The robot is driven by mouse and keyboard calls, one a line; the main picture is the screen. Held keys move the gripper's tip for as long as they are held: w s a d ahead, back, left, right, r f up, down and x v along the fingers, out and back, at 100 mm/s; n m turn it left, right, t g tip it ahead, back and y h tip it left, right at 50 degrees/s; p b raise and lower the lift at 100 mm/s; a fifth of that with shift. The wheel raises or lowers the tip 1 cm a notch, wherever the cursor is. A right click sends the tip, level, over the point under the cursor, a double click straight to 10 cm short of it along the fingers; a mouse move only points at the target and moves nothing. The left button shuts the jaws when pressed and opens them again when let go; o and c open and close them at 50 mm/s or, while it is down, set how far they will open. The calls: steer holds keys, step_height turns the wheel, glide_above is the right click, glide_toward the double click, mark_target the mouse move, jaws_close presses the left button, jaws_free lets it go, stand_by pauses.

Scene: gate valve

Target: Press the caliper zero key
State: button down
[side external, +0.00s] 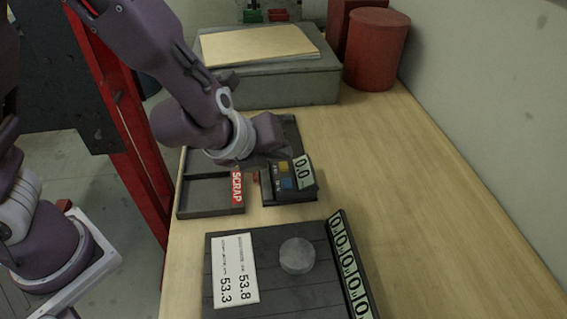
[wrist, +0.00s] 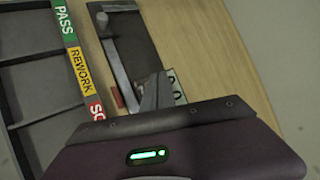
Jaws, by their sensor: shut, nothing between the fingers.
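The caliper unit (side external: 290,194) is a dark block on the bench with a lit display reading 0.0 (side external: 303,169). Beside the display are a yellow key (side external: 284,167) and a blue key (side external: 286,183); their lettering is too small to read. In the wrist view the caliper's dark base with a metal bar (wrist: 117,60) lies beyond my fingers, and the keys are hidden. My gripper (side external: 283,155) is shut and empty, its tips close to the display end of the caliper. Whether they touch it I cannot tell. The shut fingers also show in the wrist view (wrist: 156,88).
A sorting tray (side external: 211,209) labelled PASS, REWORK and SCRAP stands left of the caliper. In front is a dark board (side external: 280,300) with a grey disc (side external: 297,255), a number card (side external: 235,270) and several displays. A grey box and red cylinder (side external: 376,50) stand behind. Bench to the right is clear.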

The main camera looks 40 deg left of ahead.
mark_target(280, 168)
steer(key=shift+r, duration=2.5)
steer(key=s+a+r+n+g+y, duration=0.1)
steer(key=s+a+r+n+y, duration=0.2)
steer(key=a+n, duration=0.35)
steer(key=s+a+r+n, duration=0.3)
steer(key=s+a+n, duration=0.1)
steer(key=a+n, duration=0.25)
steer(key=s+r+n+g+h, duration=0.1)
steer(key=s+n+g+h, duration=0.1)
steer(key=s+n, duration=1.2)
steer(key=shift+s+d+r+n+g+h, duration=0.3)
steer(key=shift+s+d, duration=0.1)
steer(key=shift+s, duration=0.45)
